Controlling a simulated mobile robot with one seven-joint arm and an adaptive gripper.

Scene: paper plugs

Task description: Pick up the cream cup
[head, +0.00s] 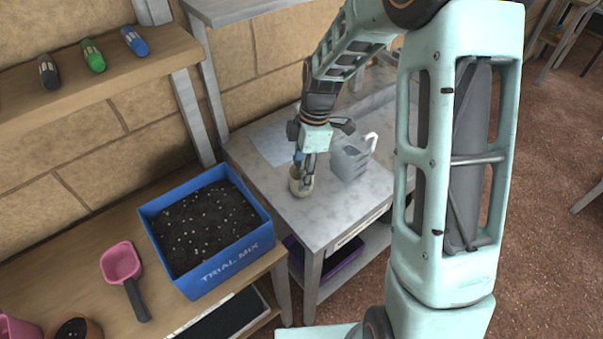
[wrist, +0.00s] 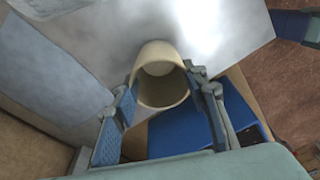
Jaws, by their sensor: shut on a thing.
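The cream cup (head: 294,185) is on or just above the grey table, near its left front part, in the head view. In the wrist view the cup (wrist: 160,55) shows its open mouth and pale inside. My gripper (head: 305,178) reaches down to it from above. In the wrist view my gripper (wrist: 160,90) has one finger on each side of the cup, shut on its wall. Whether the cup's base touches the table cannot be told.
A grey jug (head: 350,162) with a pale handle stands just right of the cup. A blue "TRIAL MIX" box (head: 222,268) of dark soil is on the wooden bench at left, beside a pink scoop (head: 121,263). The table front (head: 310,225) is clear.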

